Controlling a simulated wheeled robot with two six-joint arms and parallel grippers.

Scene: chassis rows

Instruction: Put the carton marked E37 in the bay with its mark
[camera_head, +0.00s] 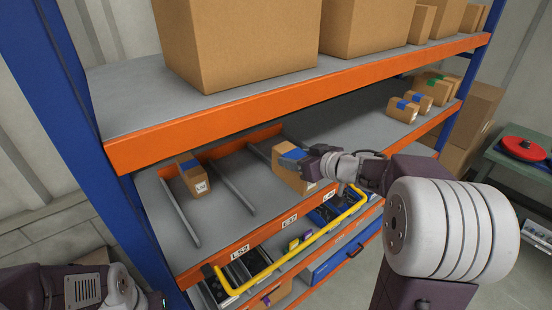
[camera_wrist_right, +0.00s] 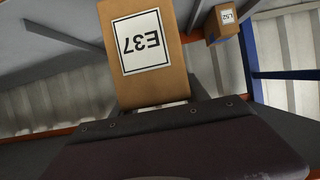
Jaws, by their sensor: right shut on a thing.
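The carton (camera_head: 285,165) with blue tape is held in my right gripper (camera_head: 312,166) over the lower shelf. In the right wrist view, the carton (camera_wrist_right: 166,85) shows its E37 mark upside down, and the gripper is shut on its near end at the bottom of the picture. The bay marked E37 (camera_head: 243,170) is the middle one, between two grey dividers, with its label (camera_head: 289,217) on the orange front beam. The carton is near the right divider of this bay; I cannot tell if it touches the shelf. My left gripper is out of view; only that arm shows at lower left.
A carton marked L52 (camera_head: 193,178) stands in the left bay; it also shows in the right wrist view (camera_wrist_right: 222,24). The upper shelf (camera_head: 240,105) with large boxes hangs close above. Several small cartons stand at far right. A yellow rail (camera_head: 300,246) runs below the front beam.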

